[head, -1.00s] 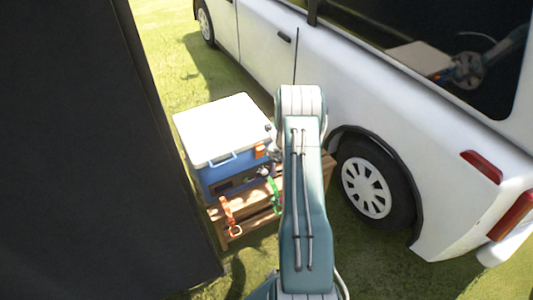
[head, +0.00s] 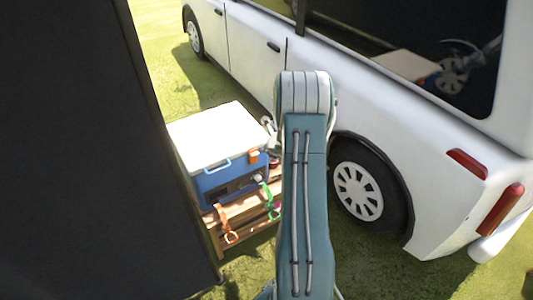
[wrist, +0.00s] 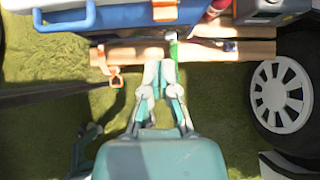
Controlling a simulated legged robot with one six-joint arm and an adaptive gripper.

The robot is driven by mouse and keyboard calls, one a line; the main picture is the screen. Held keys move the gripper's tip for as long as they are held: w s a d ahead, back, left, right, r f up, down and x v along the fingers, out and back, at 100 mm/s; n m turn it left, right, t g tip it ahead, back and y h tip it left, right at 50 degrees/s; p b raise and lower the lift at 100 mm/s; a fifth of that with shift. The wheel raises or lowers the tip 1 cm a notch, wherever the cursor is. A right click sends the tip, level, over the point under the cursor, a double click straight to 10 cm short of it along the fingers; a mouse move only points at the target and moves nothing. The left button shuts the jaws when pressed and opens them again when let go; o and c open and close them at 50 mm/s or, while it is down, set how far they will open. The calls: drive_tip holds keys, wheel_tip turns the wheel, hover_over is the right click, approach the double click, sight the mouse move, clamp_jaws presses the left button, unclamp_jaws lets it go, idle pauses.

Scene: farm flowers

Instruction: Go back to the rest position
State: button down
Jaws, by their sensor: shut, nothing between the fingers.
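My gripper (wrist: 159,76) shows in the wrist view with its two fingers together and nothing between them. Its tips point at the edge of a wooden crate or bench (wrist: 135,52), close to a green strap (wrist: 173,48). I cannot tell whether they touch it. In the head view my arm rises in the middle and hides most of the gripper.
A blue cooler with a white lid (head: 215,135) stands on the wooden bench (head: 240,212), where orange and green straps hang. A white van (head: 400,130) stands on the right, its rear wheel (head: 358,191) near my arm. A dark panel (head: 85,160) fills the left. Grass lies between.

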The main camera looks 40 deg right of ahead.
drive_tip(key=w+a+r+n+t+y, duration=0.1)
drive_tip(key=w+a+r+n+y, duration=0.25)
drive_tip(key=a+r+n, duration=0.85)
drive_tip(key=s+a+r+n+g+y, duration=0.1)
drive_tip(key=s+a+r+n, duration=0.1)
drive_tip(key=a+r+n, duration=0.35)
drive_tip(key=s+a+r+n, duration=0.2)
drive_tip(key=a+r, duration=0.4)
drive_tip(key=a, duration=0.3)
drive_tip(key=s+a+r+n+g, duration=0.2)
drive_tip(key=s+a+r+n, duration=0.4)
drive_tip(key=s+a+n, duration=0.45)
drive_tip(key=s+a+n+h, duration=0.1)
drive_tip(key=s+n+h, duration=0.1)
drive_tip(key=s+n, duration=0.6)
drive_tip(key=s, duration=0.5)
drive_tip(key=shift+s+r+n+h, duration=0.25)
drive_tip(key=shift+r+n+h, duration=0.05)
drive_tip(key=shift+r+h, duration=0.05)
